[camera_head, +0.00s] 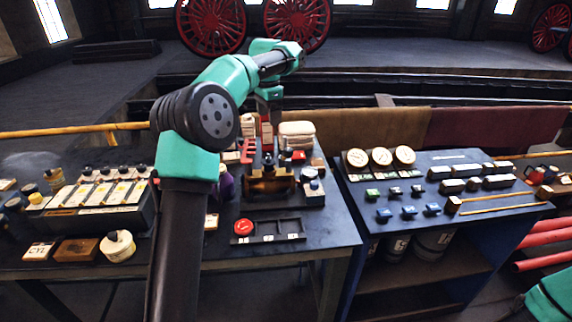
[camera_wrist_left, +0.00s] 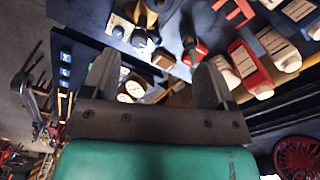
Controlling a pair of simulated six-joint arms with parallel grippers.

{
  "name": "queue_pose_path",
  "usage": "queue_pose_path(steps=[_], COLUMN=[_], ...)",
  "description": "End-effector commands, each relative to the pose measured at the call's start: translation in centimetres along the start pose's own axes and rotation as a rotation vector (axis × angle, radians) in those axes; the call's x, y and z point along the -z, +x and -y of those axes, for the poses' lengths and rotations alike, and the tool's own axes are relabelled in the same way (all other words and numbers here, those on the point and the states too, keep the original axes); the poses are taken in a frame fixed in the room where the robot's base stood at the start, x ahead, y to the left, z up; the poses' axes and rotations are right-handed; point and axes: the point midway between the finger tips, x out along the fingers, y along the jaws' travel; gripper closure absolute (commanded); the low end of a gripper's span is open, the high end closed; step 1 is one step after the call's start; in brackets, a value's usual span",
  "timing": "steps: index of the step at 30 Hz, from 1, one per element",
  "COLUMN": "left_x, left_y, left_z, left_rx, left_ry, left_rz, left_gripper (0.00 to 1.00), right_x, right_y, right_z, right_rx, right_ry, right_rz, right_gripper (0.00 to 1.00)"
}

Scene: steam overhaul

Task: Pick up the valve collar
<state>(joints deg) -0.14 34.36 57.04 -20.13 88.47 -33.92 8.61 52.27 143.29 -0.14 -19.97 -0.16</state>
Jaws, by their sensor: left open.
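I cannot tell for certain which piece is the valve collar. A brass valve-like assembly (camera_head: 270,183) with dark and red parts stands on the left bench, below my left gripper. My left gripper (camera_head: 268,122) hangs over the back of this bench, pointing down, apart from the assembly. In the left wrist view the two fingers of my left gripper (camera_wrist_left: 158,60) are spread with nothing held between them. A red-topped dark part (camera_wrist_left: 196,52) and a brown block (camera_wrist_left: 163,59) show beyond the fingers. My right gripper is out of view.
A black slotted tray (camera_head: 268,238) and a round red piece (camera_head: 243,227) lie at the bench front. The right bench holds round gauges (camera_head: 381,157) and several small blocks.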

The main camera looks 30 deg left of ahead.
Motion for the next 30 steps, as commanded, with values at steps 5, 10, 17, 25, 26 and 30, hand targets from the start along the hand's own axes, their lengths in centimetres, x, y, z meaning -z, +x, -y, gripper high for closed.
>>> queue_pose_path(steps=[5,10,17,25,26,30], left_x=[-0.2,-0.2,-0.2,-0.2,-0.3,-0.2], left_y=[-0.1,0.0,2.1,6.7,7.2,9.6], left_z=[0.1,0.0,0.0,0.0,0.0,0.0], left_rx=[-0.006,-0.005,-0.005,-0.006,-0.006,-0.006], left_ry=[0.003,0.003,0.001,0.002,0.002,0.002], left_rz=[0.004,0.004,0.005,0.006,0.006,0.006], left_gripper=[0.2,0.2,0.2,0.2,0.2,0.2], right_x=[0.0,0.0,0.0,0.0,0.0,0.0], right_y=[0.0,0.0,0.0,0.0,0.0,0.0], right_z=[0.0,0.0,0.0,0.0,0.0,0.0], right_rx=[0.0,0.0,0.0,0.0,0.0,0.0], right_ry=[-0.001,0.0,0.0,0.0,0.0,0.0], right_rz=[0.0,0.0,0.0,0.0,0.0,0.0], right_gripper=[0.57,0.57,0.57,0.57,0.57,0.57])
